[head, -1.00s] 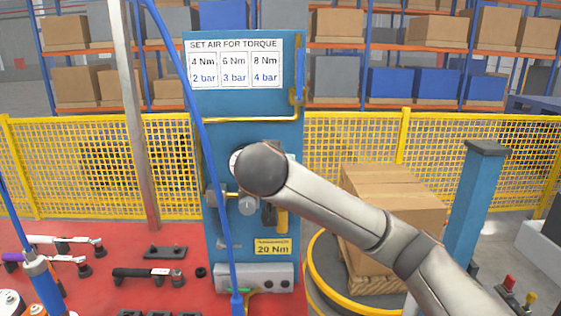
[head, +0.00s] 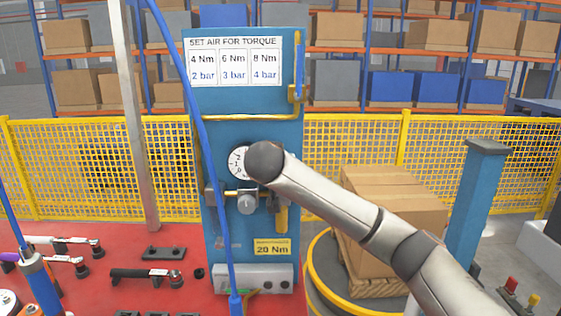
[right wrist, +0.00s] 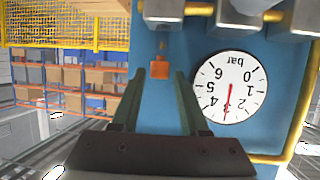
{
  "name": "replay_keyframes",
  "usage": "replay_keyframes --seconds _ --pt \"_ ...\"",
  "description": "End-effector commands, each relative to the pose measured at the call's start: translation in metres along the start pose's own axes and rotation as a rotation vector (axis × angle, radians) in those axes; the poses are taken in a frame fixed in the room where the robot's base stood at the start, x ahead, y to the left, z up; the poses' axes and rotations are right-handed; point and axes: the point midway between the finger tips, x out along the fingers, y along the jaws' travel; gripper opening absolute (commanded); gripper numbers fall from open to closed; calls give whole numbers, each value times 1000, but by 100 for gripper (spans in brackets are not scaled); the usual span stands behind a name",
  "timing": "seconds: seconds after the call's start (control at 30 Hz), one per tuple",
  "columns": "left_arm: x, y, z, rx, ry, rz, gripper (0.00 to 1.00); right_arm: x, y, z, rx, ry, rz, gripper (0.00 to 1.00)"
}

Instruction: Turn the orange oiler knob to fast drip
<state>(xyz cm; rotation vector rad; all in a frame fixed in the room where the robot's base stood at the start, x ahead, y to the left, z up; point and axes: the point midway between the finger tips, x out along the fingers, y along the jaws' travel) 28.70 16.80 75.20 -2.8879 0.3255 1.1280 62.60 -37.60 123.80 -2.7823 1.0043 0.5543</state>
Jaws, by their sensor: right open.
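The orange oiler knob (right wrist: 160,68) is a small orange block against the blue panel in the right wrist view, which looks upside down. My right gripper (right wrist: 159,76) is open, with one dark finger to each side of the knob's line. The knob shows between the fingertips; I cannot tell whether they reach around it or touch it. In the head view my right arm hides both knob and gripper. The blue panel (head: 225,130) stands upright behind my arm. My left gripper is in neither view.
A round bar gauge (right wrist: 230,87) sits beside the right finger, its red needle near 3; it is partly covered in the head view (head: 237,162). Grey metal bodies (right wrist: 228,14) lie close to the knob. A blue hose (head: 207,160) hangs before the panel.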

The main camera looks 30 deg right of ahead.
Motion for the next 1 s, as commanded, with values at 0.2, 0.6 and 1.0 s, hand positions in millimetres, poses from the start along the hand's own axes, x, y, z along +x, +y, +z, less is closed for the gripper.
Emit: replay_keyframes --seconds 0.2,0.6,1.0 --pt "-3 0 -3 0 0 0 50 15 0 0 0 0 0 44" --pt "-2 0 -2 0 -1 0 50 16 0 0 0 0 0 30" --pt "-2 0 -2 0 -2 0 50 16 0 0 0 0 0 0"
